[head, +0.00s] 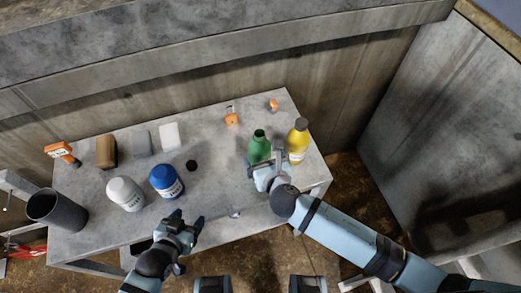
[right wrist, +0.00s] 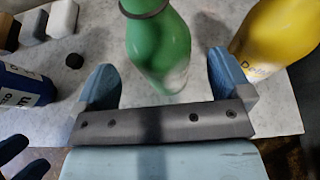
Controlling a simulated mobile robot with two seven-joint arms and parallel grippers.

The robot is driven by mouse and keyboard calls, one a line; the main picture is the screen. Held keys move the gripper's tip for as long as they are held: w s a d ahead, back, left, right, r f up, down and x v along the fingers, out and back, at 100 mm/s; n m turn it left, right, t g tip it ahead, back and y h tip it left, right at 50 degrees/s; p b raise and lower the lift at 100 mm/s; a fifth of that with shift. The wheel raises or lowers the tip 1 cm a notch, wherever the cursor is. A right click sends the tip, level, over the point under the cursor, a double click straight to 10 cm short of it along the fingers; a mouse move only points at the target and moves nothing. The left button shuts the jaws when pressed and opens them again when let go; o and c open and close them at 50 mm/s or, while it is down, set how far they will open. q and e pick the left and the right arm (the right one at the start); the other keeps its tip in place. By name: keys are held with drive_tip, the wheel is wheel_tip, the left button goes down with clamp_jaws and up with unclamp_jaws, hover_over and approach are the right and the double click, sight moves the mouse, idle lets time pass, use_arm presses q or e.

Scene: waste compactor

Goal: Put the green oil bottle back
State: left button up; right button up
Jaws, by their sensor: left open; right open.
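The green oil bottle (head: 259,147) stands upright near the right end of the grey table, just left of a yellow bottle. My right gripper (head: 266,164) is open in front of it. In the right wrist view the green bottle (right wrist: 160,45) stands between the two spread blue fingers of my right gripper (right wrist: 163,82), with a gap beside each finger. Its lower part meets the palm edge in that view, and I cannot tell if they touch. My left gripper (head: 186,221) is open and empty over the table's front edge.
The yellow bottle (head: 298,141) is close to the right finger. A blue jar (head: 166,181), white jar (head: 125,193), black cap (head: 191,165) and dark cup (head: 55,208) stand on the table (head: 222,200). Several blocks and orange tools lie at the back. A wall rises behind.

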drive_tip(key=v, duration=0.7)
drive_tip(key=shift+s+r, duration=0.2)
drive_tip(key=shift+s, duration=0.15)
drive_tip(key=shift+d, duration=0.1)
